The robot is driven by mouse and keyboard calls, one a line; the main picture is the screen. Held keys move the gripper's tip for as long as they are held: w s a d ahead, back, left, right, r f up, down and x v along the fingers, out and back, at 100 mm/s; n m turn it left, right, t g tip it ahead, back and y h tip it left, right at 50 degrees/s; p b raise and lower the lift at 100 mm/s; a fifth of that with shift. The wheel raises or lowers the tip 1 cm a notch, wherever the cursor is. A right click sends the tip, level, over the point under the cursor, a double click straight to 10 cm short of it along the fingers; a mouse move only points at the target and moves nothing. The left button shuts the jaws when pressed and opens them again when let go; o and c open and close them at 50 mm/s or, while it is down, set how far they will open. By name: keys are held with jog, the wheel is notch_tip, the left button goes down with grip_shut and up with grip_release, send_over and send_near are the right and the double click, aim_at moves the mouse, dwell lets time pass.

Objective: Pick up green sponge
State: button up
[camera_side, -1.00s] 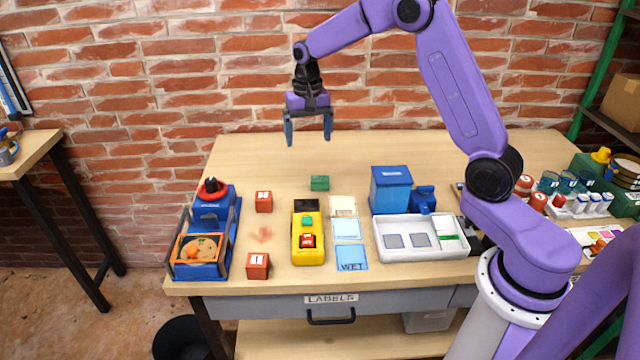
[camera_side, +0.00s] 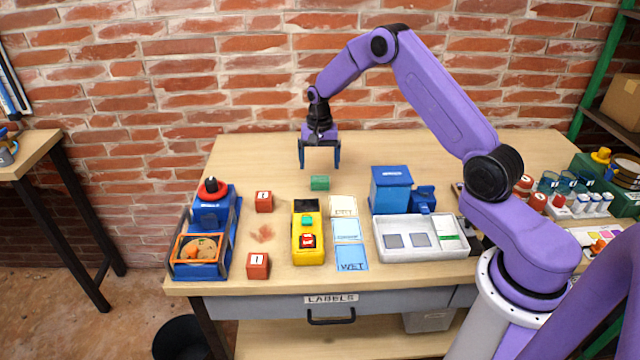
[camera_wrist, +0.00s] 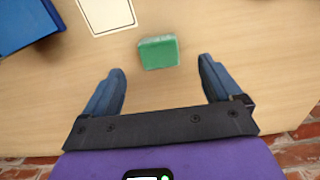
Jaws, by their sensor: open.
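A small green sponge (camera_side: 320,183) lies on the wooden table, behind the yellow device and the cards. My gripper (camera_side: 320,166) is open and empty above the table, just over and slightly behind the sponge in the side view. In the wrist view the sponge (camera_wrist: 158,52) lies beyond the fingertips, about midway between the two blue fingers of my gripper (camera_wrist: 160,78). It is apart from both fingers.
A yellow device (camera_side: 308,232) and cards (camera_side: 350,257) lie in front of the sponge. A blue bin (camera_side: 390,190) stands to the right, beside a white tray (camera_side: 422,254). Red blocks (camera_side: 263,201) are on the left. The table behind is clear.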

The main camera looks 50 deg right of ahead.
aim_at(320, 179)
jog(key=shift+w+d+f, duration=0.1)
jog(key=shift+d+f, duration=0.05)
jog(key=shift+f, duration=1.65)
jog(key=shift+d+f, duration=0.1)
jog(key=shift+f, duration=1.7)
jog(key=c, duration=1)
